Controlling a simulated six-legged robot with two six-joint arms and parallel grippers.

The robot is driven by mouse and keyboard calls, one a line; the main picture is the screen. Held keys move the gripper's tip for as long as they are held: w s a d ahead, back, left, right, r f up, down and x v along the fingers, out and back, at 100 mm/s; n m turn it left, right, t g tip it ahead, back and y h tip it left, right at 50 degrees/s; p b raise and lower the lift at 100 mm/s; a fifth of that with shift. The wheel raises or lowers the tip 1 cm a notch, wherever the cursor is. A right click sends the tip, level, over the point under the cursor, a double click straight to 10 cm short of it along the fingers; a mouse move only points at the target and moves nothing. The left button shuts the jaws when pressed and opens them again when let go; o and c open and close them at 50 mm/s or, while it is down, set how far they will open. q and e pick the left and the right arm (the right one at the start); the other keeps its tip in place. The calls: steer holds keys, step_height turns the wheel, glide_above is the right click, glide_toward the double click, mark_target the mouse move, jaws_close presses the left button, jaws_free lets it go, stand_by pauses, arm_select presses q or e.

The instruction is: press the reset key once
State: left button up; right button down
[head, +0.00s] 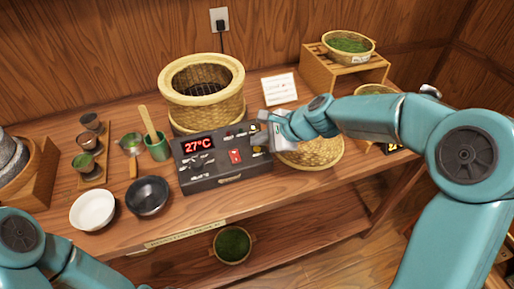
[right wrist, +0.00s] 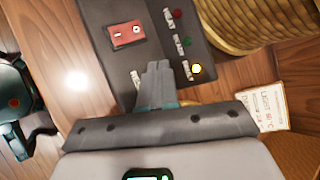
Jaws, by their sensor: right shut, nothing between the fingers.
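The dark control box (head: 228,176) stands on the table with a red 27°C display (head: 198,145) and a red rocker switch (head: 235,157). My right gripper (head: 263,128) is shut and empty at the box's right end. Its fingertips (right wrist: 158,66) lie over the panel between rocker and lamps; contact cannot be told. I cannot pick out the reset key; the fingers cover part of the panel. My left gripper is out of view.
A woven basket (head: 204,105) stands behind the box and a wicker tray (head: 315,153) to its right. White (head: 93,209) and black (head: 148,196) bowls are at left. The strip before the box is clear.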

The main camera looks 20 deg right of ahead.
mark_target(260, 150)
steer(key=shift+f, duration=0.3)
steer(key=shift+f+b, duration=0.4)
steer(key=shift+b, duration=0.1)
stand_by(0.4)
stand_by(0.3)
steer(key=shift+r+p, duration=0.8)
steer(key=shift+r, duration=0.05)
step_height(260, 150, up, 5)
steer(key=p, duration=0.4)
steer(key=shift+p, duration=0.4)
